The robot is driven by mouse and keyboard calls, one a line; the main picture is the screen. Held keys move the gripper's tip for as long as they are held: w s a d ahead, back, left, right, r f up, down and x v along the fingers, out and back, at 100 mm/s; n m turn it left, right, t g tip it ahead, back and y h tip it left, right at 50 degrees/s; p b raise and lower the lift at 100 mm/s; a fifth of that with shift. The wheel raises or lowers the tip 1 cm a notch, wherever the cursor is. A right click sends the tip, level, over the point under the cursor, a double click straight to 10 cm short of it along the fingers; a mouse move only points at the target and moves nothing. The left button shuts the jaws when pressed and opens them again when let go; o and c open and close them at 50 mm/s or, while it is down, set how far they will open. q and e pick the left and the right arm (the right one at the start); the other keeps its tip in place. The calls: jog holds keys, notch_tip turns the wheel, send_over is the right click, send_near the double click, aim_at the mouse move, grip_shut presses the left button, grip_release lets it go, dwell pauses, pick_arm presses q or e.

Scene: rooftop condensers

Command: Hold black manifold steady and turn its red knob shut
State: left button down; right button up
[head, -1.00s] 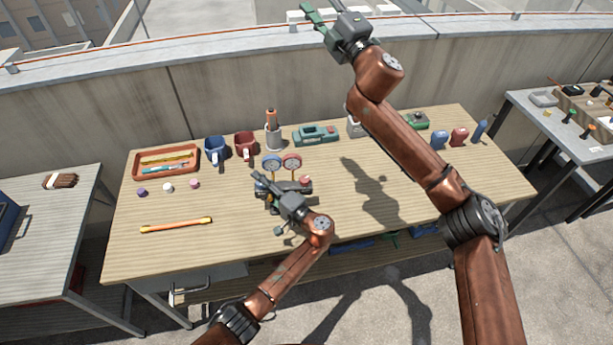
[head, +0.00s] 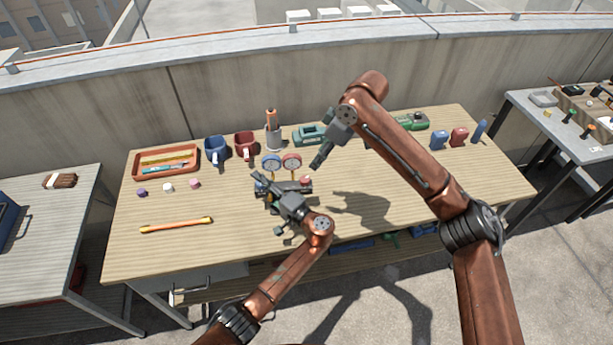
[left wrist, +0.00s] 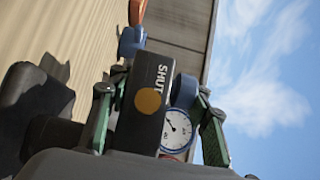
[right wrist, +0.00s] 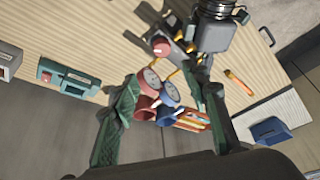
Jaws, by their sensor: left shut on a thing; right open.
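The black manifold (head: 291,186) stands on the wooden workbench with a blue-rimmed gauge (head: 271,162) and a red-rimmed gauge (head: 292,162) above it. Its red knob (head: 306,181) is at the right end; it also shows in the right wrist view (right wrist: 162,47). My left gripper (head: 263,183) is shut on the manifold's left end. In the left wrist view the black body (left wrist: 143,112) with "SHUT" lettering sits between its green fingers, a blue knob (left wrist: 185,91) beside it. My right gripper (head: 318,163) is open and empty, above and to the right of the red knob, apart from it.
An orange tray (head: 166,161) lies at left.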

aim_at(305, 178)
jog(key=x, duration=1.2)
jog(key=shift+s+f, duration=0.1)
jog(key=shift+s, duration=0.2)
jog(key=c, duration=1.1)
